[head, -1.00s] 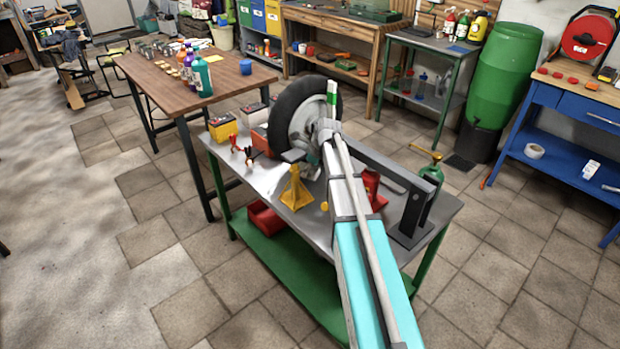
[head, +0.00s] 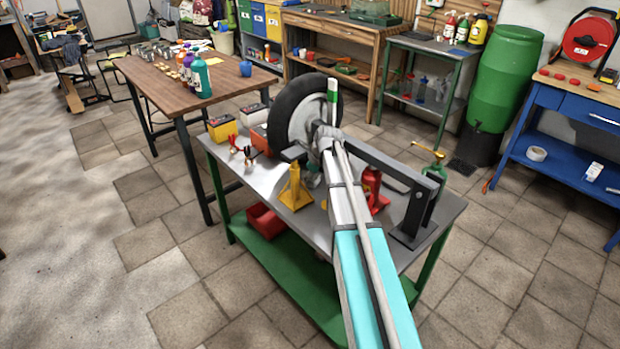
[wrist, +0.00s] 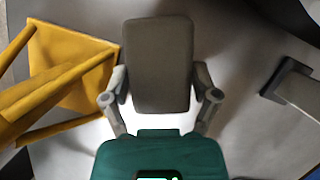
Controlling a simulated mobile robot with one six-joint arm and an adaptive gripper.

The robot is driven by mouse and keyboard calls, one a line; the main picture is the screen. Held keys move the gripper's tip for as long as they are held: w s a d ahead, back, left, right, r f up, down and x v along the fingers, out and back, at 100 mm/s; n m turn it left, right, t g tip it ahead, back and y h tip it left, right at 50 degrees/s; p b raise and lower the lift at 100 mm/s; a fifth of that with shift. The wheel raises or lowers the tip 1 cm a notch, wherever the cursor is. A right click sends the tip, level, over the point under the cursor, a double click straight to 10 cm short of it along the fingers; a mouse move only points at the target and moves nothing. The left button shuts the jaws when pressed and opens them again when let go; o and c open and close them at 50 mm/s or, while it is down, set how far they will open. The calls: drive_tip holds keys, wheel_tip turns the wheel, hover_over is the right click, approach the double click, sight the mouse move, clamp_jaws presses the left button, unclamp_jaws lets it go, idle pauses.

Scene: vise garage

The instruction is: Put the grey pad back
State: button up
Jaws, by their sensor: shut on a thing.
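The grey pad (wrist: 158,65) is a dark, rounded rectangular block in the wrist view. My gripper (wrist: 160,82) is shut on it, with one finger along each side. The pad's broad face is toward the wrist camera and it extends past the fingertips. In the head view my gripper (head: 296,154) is over the metal bench, just in front of the black-tyred wheel (head: 300,112) and above the yellow stand. The pad cannot be made out clearly there. My own arm covers part of the wheel's hub area.
The yellow stand (head: 295,190) is close to my gripper; it fills the left of the wrist view (wrist: 70,70). A red jack (head: 371,188) and a dark grey bracket (head: 412,215) stand on the metal bench (head: 330,240) to the right. Batteries (head: 222,128) stand at left.

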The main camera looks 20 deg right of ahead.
sight(312, 177)
drive_tip(key=shift+f, duration=0.15)
drive_tip(key=o, duration=0.9)
drive_tip(key=shift+c, duration=0.2)
drive_tip(key=p+v, duration=0.4)
drive_tip(key=shift+r, duration=0.4)
drive_tip(key=p+v, duration=0.7)
drive_tip(key=shift+r, duration=0.2)
drive_tip(key=shift+s+d, duration=0.15)
